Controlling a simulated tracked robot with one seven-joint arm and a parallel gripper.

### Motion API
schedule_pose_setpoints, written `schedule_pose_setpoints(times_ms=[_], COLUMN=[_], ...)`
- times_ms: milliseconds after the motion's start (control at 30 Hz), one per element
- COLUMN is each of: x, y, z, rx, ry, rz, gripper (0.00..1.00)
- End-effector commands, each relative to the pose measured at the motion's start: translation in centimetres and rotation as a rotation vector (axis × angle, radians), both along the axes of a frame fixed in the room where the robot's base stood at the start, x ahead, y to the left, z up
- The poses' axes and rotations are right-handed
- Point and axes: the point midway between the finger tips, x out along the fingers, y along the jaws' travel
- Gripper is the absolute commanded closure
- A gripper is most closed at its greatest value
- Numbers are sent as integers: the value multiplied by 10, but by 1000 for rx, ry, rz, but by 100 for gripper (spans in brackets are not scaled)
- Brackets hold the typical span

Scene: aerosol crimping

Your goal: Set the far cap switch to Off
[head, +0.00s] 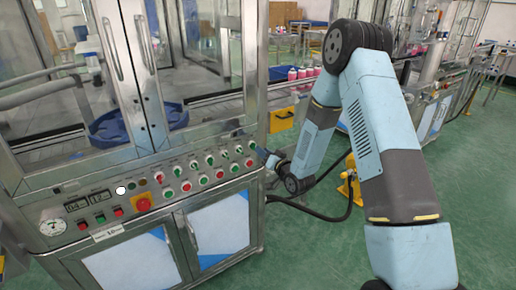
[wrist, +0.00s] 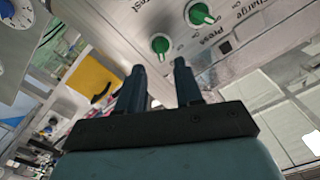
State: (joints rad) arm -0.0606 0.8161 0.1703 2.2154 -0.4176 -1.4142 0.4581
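The control panel (head: 150,180) on the front of the machine carries a row of green-handled rotary switches, with red and green buttons below. No label readable here says "cap", so I cannot tell which is the far cap switch. My gripper (head: 268,158) is at the right end of the panel, small and partly hidden in the head view. In the wrist view my gripper (wrist: 158,68) has two dark fingers apart with nothing between them. Just beyond the fingertips are a green switch (wrist: 160,44) and another green switch (wrist: 201,14), near the labels "Press" and "charge".
A red emergency button on a yellow plate (head: 141,203) and a gauge (head: 53,227) are on the left of the panel. Glass doors stand above it and cabinet doors (head: 219,228) below. A black hose (head: 320,216) lies beside the machine.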

Motion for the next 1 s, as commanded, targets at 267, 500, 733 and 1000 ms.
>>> schedule_pose_setpoints(times_ms=[267, 500, 733, 1000], x=[32, 41, 41, 41], y=[22, 29, 29, 29], z=[0, 0, 0, 0], rx=[0, 0, 0, 0], ry=[0, 0, 0, 0], rz=[1, 1, 1, 1], gripper=[65, 65, 65, 90])
